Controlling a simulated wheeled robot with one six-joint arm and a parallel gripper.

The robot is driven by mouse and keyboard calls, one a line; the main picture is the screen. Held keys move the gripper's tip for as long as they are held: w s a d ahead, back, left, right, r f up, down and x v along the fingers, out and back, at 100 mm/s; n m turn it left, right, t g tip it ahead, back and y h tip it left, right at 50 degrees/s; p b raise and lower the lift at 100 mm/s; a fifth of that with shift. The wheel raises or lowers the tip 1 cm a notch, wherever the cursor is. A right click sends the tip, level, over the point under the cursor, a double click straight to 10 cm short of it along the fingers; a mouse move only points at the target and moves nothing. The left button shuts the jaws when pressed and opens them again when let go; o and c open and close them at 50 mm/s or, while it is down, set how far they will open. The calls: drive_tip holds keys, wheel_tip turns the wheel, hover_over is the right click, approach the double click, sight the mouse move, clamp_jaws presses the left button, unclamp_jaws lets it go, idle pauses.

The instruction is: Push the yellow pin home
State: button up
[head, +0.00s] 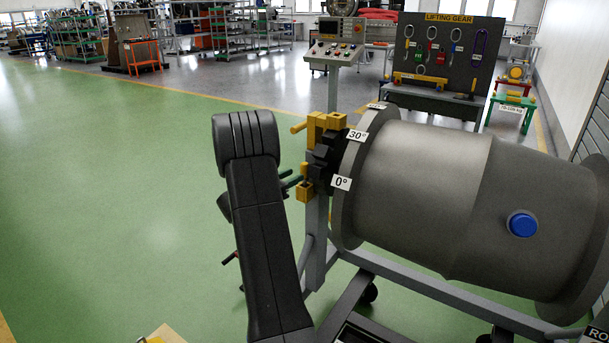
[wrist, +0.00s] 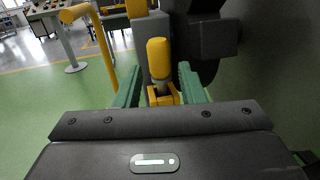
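The yellow pin (wrist: 157,52) stands upright in the wrist view, with a rounded yellow head and a short grey shank above a yellow bracket (wrist: 163,95). In the head view, the pin (head: 305,168) shows small above its bracket (head: 304,191), beside the engine casing's flange. My gripper (wrist: 159,72) is open, its green fingers apart on either side of the pin, with visible gaps. In the head view, my gripper (head: 291,181) is at the pin's left, mostly hidden behind my dark arm. How deep the shank sits is unclear.
A yellow bent handle (wrist: 80,14) rises left of the pin. The grey engine casing (head: 420,190), marked 0° and 30°, fills the right on a grey stand (head: 317,240). A control console (head: 335,52) stands behind. Green floor at left is clear.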

sight(305, 168)
drive_tip(key=shift+x, duration=0.9)
drive_tip(key=x, duration=0.4)
drive_tip(key=shift+w+d+r+p, duration=0.2)
drive_tip(key=shift+w+r+p, duration=0.1)
drive_tip(key=shift+p, duration=0.1)
clamp_jaws()
